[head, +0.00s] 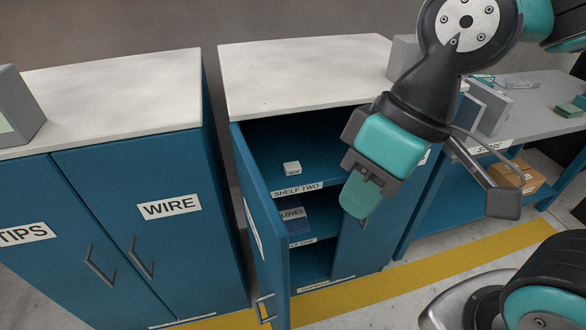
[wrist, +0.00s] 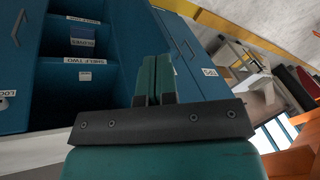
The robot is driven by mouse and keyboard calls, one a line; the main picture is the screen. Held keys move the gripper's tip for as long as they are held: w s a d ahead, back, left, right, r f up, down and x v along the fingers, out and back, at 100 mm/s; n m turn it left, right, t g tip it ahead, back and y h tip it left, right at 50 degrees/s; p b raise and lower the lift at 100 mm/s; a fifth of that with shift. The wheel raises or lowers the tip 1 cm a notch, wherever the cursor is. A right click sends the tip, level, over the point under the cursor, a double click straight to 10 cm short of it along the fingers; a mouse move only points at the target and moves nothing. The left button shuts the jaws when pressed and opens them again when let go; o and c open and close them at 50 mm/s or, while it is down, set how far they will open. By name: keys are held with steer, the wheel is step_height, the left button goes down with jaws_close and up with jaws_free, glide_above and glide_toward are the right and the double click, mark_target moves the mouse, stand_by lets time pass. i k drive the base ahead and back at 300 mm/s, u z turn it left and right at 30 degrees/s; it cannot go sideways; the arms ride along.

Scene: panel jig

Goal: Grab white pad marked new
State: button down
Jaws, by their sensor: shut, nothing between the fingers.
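The small white pad (head: 292,169) sits on the upper shelf of the open blue cabinet, just behind the "SHELF TWO" label. Its front marking is too small to read surely. It also shows, upside down, in the wrist view as a small pale block (wrist: 85,76). My gripper (head: 360,198) is shut and empty, with its teal fingers together. It is in front of the cabinet, to the right of the pad and apart from it. In the wrist view my shut fingers (wrist: 154,82) point away to the right of the pad.
The cabinet's left door (head: 258,225) stands open toward me; the right door (head: 364,237) appears closed. A dark "GLOVES" box (head: 293,219) is on the shelf below. The white cabinet top (head: 300,72) overhangs the opening. A closed "WIRE" cabinet (head: 170,250) stands left.

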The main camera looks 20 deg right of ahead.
mark_target(291, 167)
steer(key=u, duration=2.35)
steer(key=k, duration=1.05)
steer(key=z, duration=1.2)
steer(key=i, duration=0.5)
steer(key=u, duration=0.05)
